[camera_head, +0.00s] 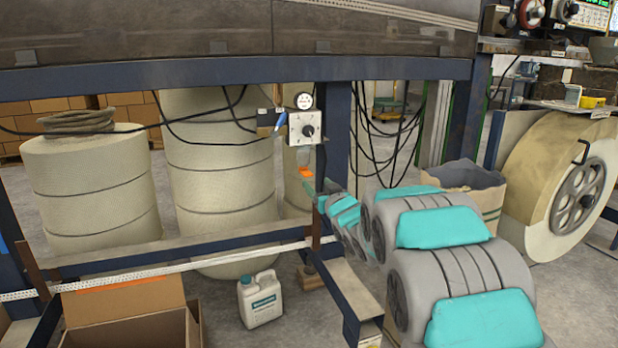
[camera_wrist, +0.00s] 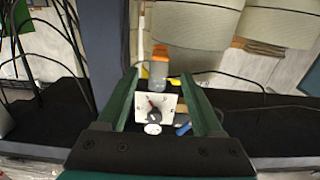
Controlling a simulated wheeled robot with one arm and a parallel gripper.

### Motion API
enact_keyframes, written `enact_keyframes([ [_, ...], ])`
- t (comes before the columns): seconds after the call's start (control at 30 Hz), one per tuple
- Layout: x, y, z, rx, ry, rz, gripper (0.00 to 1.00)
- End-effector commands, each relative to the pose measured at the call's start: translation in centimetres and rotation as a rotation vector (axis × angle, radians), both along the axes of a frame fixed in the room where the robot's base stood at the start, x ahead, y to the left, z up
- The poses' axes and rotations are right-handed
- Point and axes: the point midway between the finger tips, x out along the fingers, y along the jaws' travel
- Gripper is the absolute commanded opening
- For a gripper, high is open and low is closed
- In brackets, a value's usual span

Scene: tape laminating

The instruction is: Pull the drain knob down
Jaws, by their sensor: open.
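A small air unit hangs on the blue frame. Its white square plate (camera_head: 304,128) carries a black knob (camera_head: 308,131), with a round gauge (camera_head: 304,101) above. Below is a clear bowl (camera_head: 303,155) with an orange drain knob (camera_head: 306,172) at its bottom. In the wrist view the unit appears upside down: the orange drain knob (camera_wrist: 160,52) is at the top, the bowl (camera_wrist: 163,71) under it, then the plate (camera_wrist: 157,108). My gripper (camera_wrist: 160,74) is open, its green fingers either side of the unit in that view. In the head view my gripper (camera_head: 316,188) is just below the drain knob. I see no contact.
Blue frame beams (camera_head: 335,140) stand close to the unit. Black cables (camera_head: 385,140) hang to its right, and a blue fitting (camera_head: 281,119) sits at its left. Large beige rolls (camera_head: 220,170) stand behind. A white jug (camera_head: 260,300) and an open cardboard box (camera_head: 120,310) are on the floor.

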Motion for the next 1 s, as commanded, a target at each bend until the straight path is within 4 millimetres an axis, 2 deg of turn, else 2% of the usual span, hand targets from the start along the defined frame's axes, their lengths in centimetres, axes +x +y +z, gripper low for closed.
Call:
enact_keyframes([
  [0.27, 1.4, 0.5, -0.1, 0.002, -0.002, 0.004, 0.68],
  [0.7, 6.6, 1.9, 0.0, 0.002, -0.003, 0.003, 0.68],
  [1.0, 7.5, 2.2, 0.0, 0.003, -0.003, 0.002, 0.68],
])
